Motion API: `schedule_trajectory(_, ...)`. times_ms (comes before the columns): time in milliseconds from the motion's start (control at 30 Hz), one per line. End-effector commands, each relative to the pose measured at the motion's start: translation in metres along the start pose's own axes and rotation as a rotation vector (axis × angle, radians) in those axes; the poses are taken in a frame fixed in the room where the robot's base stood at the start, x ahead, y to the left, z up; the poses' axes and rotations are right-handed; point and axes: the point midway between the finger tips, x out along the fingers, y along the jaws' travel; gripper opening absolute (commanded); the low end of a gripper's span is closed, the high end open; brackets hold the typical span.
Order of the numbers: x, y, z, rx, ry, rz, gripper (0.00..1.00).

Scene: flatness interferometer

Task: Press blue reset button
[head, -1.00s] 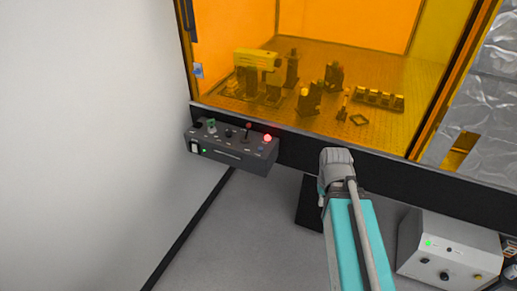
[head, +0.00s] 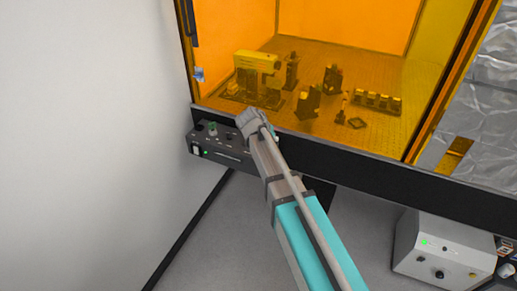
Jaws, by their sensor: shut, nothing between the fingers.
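The dark control box (head: 228,162) hangs on the black front edge below the orange enclosure. No blue reset button can be made out on the part of the box that shows.
The orange enclosure (head: 330,45) holds optics on a perforated plate. A small blue-and-white piece (head: 199,74) sits on its left frame. A pale box (head: 437,250) with knobs stands lower right. A white wall (head: 90,120) bounds the left.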

Motion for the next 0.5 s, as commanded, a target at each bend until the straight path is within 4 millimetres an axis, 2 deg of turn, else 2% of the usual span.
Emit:
schedule_trajectory(33, -0.008, -0.013, -0.017, -0.008, 0.032, 0.012, 0.00)
schedule_trajectory(200, -0.023, -0.034, -0.040, -0.012, 0.101, 0.040, 0.00)
schedule_trajectory(500, -0.028, -0.040, -0.045, -0.014, 0.123, 0.047, 0.00)
